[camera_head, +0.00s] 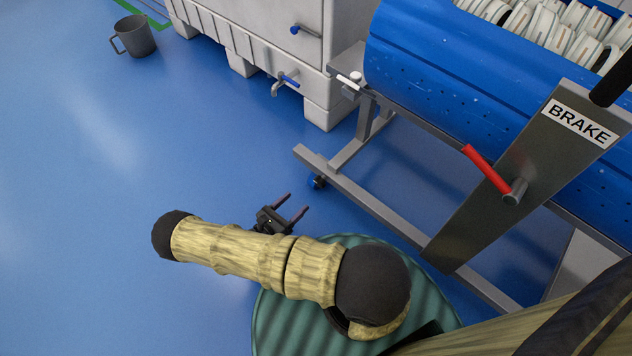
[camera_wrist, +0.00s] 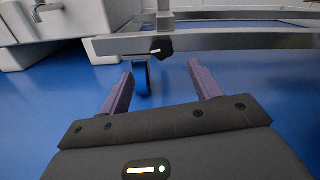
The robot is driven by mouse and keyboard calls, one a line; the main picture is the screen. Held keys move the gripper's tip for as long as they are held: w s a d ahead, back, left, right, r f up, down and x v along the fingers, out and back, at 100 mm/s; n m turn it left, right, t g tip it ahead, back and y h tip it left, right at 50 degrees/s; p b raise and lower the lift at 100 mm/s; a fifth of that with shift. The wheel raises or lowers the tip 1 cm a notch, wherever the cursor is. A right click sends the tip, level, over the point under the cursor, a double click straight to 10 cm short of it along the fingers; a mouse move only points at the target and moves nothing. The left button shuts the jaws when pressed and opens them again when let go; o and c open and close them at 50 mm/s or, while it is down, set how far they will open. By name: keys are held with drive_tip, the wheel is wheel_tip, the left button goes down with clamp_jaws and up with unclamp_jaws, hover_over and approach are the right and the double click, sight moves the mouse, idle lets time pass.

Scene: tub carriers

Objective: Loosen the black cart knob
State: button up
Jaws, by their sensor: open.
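The black knob (camera_wrist: 161,47), with a short white mark on it, sits on the face of the grey cart frame beam (camera_wrist: 118,46) in the wrist view. In the head view I cannot tell the knob apart from the small black and blue wheel at the frame's corner. My gripper (camera_head: 296,202) is open and empty in the head view, a little below and left of that corner. In the wrist view my gripper (camera_wrist: 160,68) has its two purple fingers apart, with the knob ahead between and beyond the tips. Nothing touches the knob.
The blue-rimmed wheel (camera_wrist: 141,77) stands under the beam, left of the knob. The cart carries a blue perforated tub (camera_head: 440,95), a BRAKE plate (camera_head: 470,215) and a red lever (camera_head: 486,168). A white tank with a tap (camera_head: 282,84) stands behind.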

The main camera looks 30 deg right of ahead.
sight(318, 182)
drive_tip(key=x, duration=1.1)
drive_tip(key=shift+s+d, duration=0.1)
drive_tip(key=shift+s, duration=0.1)
drive_tip(key=shift+c, duration=0.2)
drive_tip(key=c, duration=0.9)
